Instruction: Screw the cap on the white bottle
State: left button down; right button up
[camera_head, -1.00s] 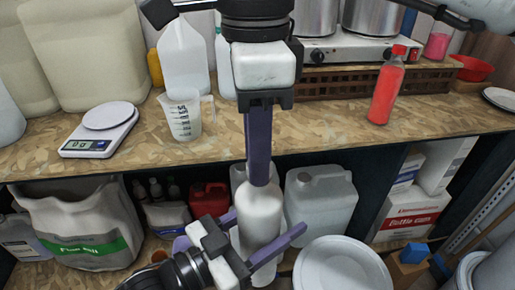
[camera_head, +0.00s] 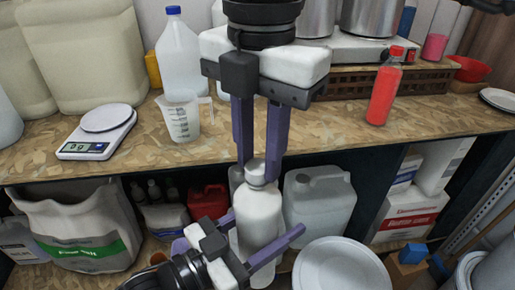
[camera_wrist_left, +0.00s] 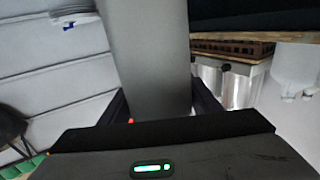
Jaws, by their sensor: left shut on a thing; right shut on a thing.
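The white bottle (camera_head: 260,215) stands upright in the lower middle of the head view. My left gripper (camera_head: 262,229) is shut on its body from the lower left, one purple finger on each side. In the left wrist view the bottle is a grey, shaded shape (camera_wrist_left: 155,55) between the fingers. A small whitish cap (camera_head: 255,171) is at the top of the bottle. My right gripper (camera_head: 259,165) points down from above and is shut on the cap. The cap appears to touch the neck; the thread is hidden.
Behind is a wooden worktop with a scale (camera_head: 97,135), a measuring jug (camera_head: 183,118), a clear jug (camera_head: 180,60) and a red bottle (camera_head: 384,90). Below it are a grey canister (camera_head: 318,210) and a white sack (camera_head: 75,230). A round white lid (camera_head: 342,268) is at the lower right.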

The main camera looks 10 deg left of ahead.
jog(key=m, duration=0.7)
jog(key=shift+d, duration=0.1)
jog(key=m, duration=0.6)
jog(key=shift+s+m, duration=0.1)
jog(key=shift+m, duration=0.3)
jog(key=o, duration=1.1)
notch_tip(320, 180, up, 12)
jog(key=shift+s, duration=0.15)
